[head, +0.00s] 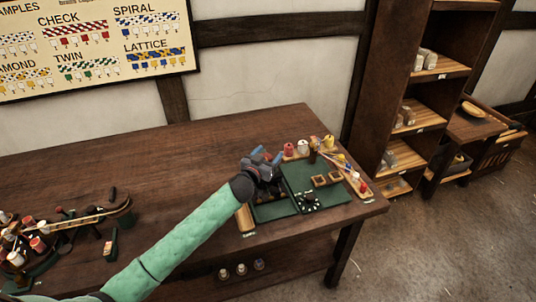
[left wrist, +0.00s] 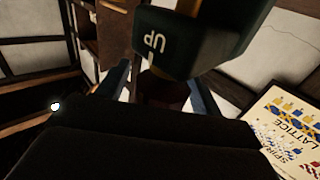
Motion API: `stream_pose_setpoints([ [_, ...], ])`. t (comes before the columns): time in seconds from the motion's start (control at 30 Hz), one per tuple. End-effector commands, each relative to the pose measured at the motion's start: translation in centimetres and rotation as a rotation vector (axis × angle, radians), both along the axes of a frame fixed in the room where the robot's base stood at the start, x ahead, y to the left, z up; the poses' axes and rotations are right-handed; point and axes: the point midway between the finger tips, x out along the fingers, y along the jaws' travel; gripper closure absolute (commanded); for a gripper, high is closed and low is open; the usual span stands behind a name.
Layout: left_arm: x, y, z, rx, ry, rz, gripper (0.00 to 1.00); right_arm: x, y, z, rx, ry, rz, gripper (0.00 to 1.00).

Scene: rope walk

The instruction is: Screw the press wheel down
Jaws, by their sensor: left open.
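My left gripper (head: 263,158) is over the back left of the green work mat on the bench, its blue fingers pointing away from me. In the left wrist view its two blue-grey fingers stand apart, with a dark reddish-brown part (left wrist: 163,92) showing between them; contact cannot be told. A dark green block (left wrist: 212,42) marked "UP" hangs above that part, with a tan piece over it. I cannot make out the press wheel for certain; my gripper and wrist cover that spot in the head view. My right gripper is not in view.
The green mat (head: 274,211) carries small square frames and a dark disc with pale dots (head: 308,201). Red, white and yellow bobbins stand behind. A cluttered rack (head: 28,243) is at the left. The bench middle (head: 150,165) is clear. Shelves (head: 405,115) stand right.

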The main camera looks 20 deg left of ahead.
Motion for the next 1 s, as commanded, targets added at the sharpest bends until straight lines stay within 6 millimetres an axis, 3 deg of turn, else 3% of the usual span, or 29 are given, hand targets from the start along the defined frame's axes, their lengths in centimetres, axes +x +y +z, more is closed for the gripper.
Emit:
stream_pose_setpoints([
  [0.07, 0.0, 0.0, 0.0, 0.0, 0.0, 0.0, 0.36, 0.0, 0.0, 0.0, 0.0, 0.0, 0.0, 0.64],
  [0.2, 0.0, 0.0, 0.0, 0.0, 0.0, 0.0, 0.63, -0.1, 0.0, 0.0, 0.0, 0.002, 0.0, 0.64],
  [0.3, 0.0, 0.0, 0.0, 0.0, 0.0, 0.0, 0.79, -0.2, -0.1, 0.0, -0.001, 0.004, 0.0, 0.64],
  [0.67, 0.0, 0.0, 0.2, 0.002, 0.0, -0.053, 0.79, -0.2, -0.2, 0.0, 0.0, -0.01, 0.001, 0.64],
  [1.0, 0.0, -0.1, 0.4, 0.005, -0.001, -0.261, 0.79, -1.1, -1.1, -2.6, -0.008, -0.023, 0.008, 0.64],
])
